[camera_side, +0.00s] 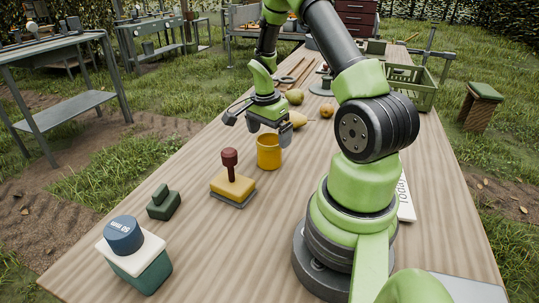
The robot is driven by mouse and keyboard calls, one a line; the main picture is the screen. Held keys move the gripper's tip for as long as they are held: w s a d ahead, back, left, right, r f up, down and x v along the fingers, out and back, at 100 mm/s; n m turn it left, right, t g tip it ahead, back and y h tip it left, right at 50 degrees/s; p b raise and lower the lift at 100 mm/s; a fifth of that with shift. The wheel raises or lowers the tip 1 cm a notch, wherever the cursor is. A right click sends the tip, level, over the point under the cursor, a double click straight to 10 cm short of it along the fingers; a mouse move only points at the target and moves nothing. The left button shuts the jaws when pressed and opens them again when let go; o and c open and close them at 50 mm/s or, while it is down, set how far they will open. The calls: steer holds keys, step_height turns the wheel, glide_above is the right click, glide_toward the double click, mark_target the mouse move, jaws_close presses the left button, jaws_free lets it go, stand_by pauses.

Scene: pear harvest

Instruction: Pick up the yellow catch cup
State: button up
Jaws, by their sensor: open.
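The yellow catch cup (268,155) stands upright on the wooden table, near the middle of the side view. My gripper (268,133) is just above and behind the cup's rim, its jaws pointing down. The jaws are open, and I see nothing held between them. Whether a fingertip touches the cup or reaches over its rim cannot be told from this angle.
A yellow block with a dark red knob (231,185) is left of the cup. Pears (295,97) lie behind, and a green crate (410,86) is back right.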

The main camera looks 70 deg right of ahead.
steer(key=f, duration=0.4)
steer(key=shift+d+f, duration=0.25)
steer(key=shift+f, duration=0.05)
steer(key=c, duration=1)
steer(key=shift+o, duration=0.2)
steer(key=shift+r, duration=0.1)
